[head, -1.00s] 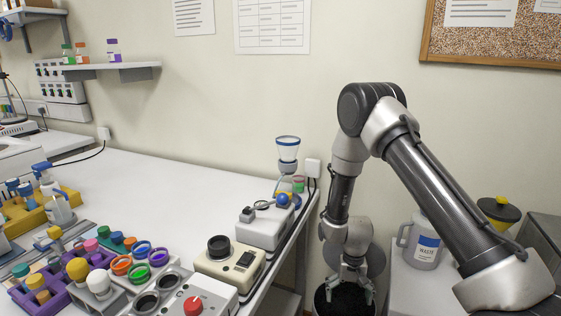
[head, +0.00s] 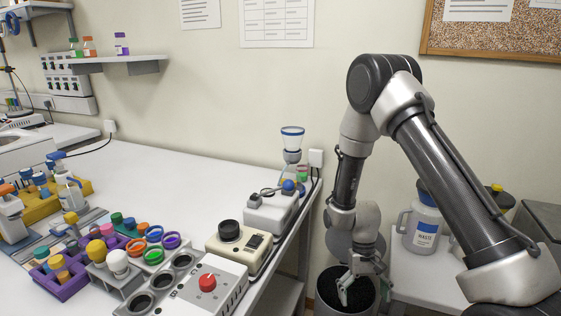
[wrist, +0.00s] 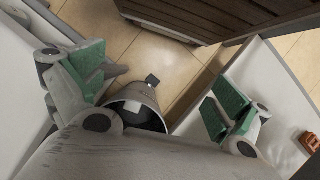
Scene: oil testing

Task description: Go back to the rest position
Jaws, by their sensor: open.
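My gripper (head: 362,290) hangs pointing down over a dark-lined waste bin (head: 323,292) on the floor beside the bench's right end. In the wrist view my gripper (wrist: 158,88) shows its two green-padded fingers wide apart, with nothing between them. The grey bin (wrist: 146,94) lies below and between the fingers in that view. A small dark square piece shows at its rim, and a pale shape shows inside; I cannot tell what they are.
The white bench (head: 200,170) at left carries a control box with a red knob (head: 208,282), a beige device (head: 240,245), a funnel flask (head: 292,150) and a purple rack (head: 75,287). A waste jug (head: 424,225) stands on a white surface right of the bin.

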